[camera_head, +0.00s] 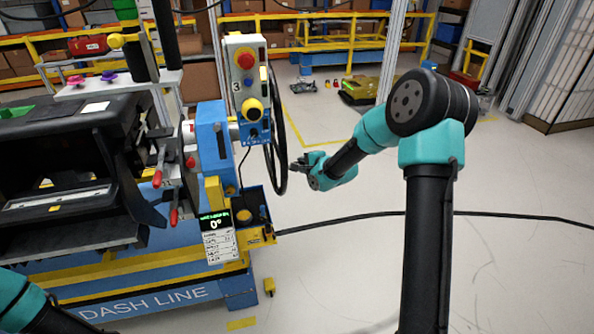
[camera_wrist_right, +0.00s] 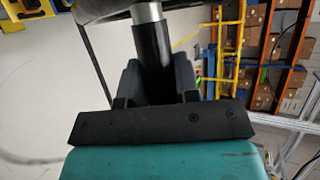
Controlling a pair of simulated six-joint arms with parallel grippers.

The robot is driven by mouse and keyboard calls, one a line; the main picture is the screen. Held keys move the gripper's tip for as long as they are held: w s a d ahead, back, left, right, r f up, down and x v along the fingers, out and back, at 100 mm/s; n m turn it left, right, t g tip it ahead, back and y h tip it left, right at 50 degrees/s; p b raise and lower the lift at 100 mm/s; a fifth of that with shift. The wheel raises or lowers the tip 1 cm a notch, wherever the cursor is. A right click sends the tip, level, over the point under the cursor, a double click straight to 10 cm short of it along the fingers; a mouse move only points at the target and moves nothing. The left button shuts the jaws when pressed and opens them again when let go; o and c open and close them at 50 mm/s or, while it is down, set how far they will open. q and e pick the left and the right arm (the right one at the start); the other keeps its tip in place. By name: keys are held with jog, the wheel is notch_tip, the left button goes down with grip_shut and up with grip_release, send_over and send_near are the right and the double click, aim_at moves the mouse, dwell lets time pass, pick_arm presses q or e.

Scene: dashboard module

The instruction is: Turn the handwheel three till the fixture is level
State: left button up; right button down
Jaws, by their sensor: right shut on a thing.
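The handwheel (camera_head: 281,120) is a black ring seen nearly edge-on, at the right side of the blue station marked 3. My right gripper (camera_head: 300,167) reaches it from the right, low on the ring. In the right wrist view my right gripper (camera_wrist_right: 156,88) is shut on the wheel's black handle (camera_wrist_right: 152,45), which has a silver shaft above it. The fixture carries a dark dashboard module (camera_head: 75,165) at the left. A small display (camera_head: 214,222) below the station reads about 0°. My left arm shows at the lower left corner, but its gripper is out of frame.
A control box (camera_head: 246,80) with red and yellow buttons stands just left of the wheel. A yellow-edged tray (camera_head: 258,238) sits below it. A black cable (camera_head: 390,213) crosses the floor. The floor at the right is largely clear.

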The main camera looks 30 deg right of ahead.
jog(key=shift+w+r, duration=0.1)
jog(key=shift+r, duration=0.5)
jog(key=c, duration=0.8)
grip_release()
jog(key=shift+c, duration=0.2)
jog(key=shift+f, duration=0.1)
jog(key=v, duration=1.7)
